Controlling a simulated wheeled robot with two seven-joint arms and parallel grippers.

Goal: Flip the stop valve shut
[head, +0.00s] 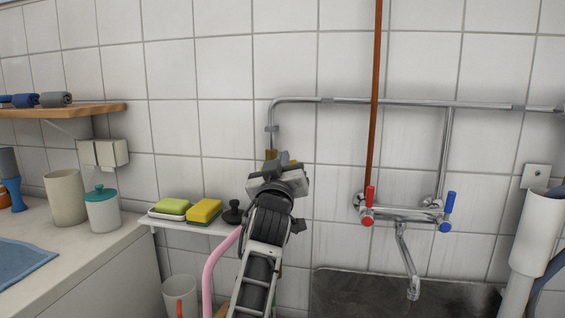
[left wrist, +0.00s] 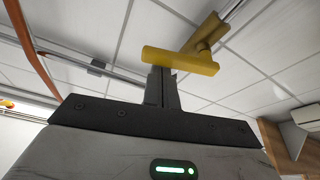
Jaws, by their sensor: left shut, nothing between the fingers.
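The stop valve sits on the pipe at the wall. In the head view its brass-coloured body (head: 270,154) shows just above my left gripper (head: 280,160), which hides most of it. In the left wrist view the yellow lever handle (left wrist: 180,61) lies crosswise at the tips of my left gripper (left wrist: 162,82), and a yellow stem (left wrist: 206,34) runs from it toward the wall. The fingers are shut with nothing between them. They reach the handle's edge; I cannot tell whether they touch it. My right gripper is not in view.
A red-brown upright pipe (head: 376,90) and a mixer tap (head: 405,214) over a metal sink (head: 400,292) are to the right. A small shelf with sponges (head: 204,211), a pink curved tube (head: 216,262) and a counter with a lidded jar (head: 103,212) are to the left.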

